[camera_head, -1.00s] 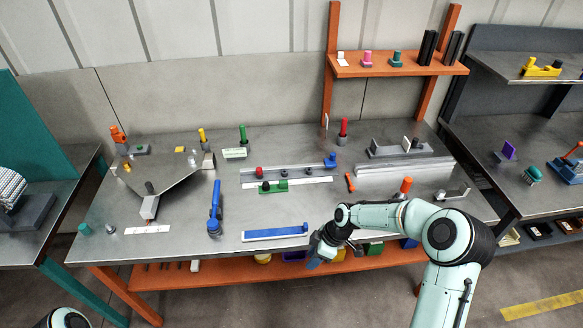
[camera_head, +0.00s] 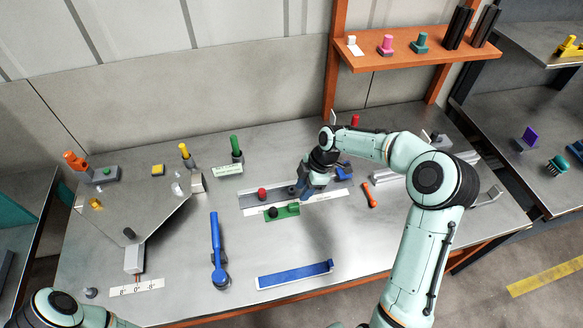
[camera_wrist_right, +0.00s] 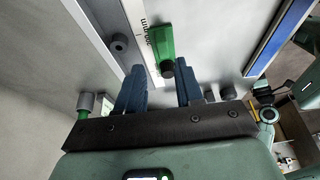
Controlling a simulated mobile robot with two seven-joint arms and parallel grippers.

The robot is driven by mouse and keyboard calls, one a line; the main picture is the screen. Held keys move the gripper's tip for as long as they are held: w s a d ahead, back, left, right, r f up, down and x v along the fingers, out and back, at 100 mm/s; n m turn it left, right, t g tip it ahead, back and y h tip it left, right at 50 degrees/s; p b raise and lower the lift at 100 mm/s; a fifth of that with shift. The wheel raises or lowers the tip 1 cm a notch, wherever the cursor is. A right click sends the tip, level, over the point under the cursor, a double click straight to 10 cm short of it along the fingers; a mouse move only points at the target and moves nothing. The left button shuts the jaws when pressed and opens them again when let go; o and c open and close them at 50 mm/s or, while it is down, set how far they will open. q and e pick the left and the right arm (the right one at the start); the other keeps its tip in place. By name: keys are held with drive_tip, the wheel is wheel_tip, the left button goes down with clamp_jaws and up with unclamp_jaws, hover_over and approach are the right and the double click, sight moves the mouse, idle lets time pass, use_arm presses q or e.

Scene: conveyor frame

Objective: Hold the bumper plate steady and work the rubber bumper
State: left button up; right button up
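A small green plate (camera_head: 288,210) with a black round knob (camera_head: 272,212) lies in front of the grey rail, and it may be the bumper plate with its rubber bumper. In the right wrist view the green plate (camera_wrist_right: 165,42) and black knob (camera_wrist_right: 167,69) show just beyond my fingertips. My right gripper (camera_head: 303,190) is over the rail, near its right part. In the wrist view its two blue fingers (camera_wrist_right: 158,88) are apart, with nothing between them that I can see held. My left gripper is out of view; only part of its arm shows at the lower left.
The grey rail (camera_head: 240,197) carries a red knob (camera_head: 262,194) and a dark grey knob (camera_wrist_right: 119,43). A blue bar (camera_head: 295,274) lies at the front edge, a blue tool (camera_head: 216,250) to the left. An orange-handled tool (camera_head: 369,195) is right of my gripper. Bare table lies between.

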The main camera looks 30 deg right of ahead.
sight(295, 204)
drive_tip(key=b+x, duration=0.1)
drive_tip(key=x, duration=0.1)
drive_tip(key=b+x, duration=0.1)
drive_tip(key=x, duration=0.2)
drive_tip(key=b+x, duration=0.1)
drive_tip(key=x, duration=0.2)
drive_tip(key=shift+s, duration=0.25)
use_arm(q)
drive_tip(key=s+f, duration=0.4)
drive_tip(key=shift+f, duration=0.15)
use_arm(e)
drive_tip(key=shift+w+r, duration=0.1)
drive_tip(key=shift+r, duration=0.05)
clamp_jaws()
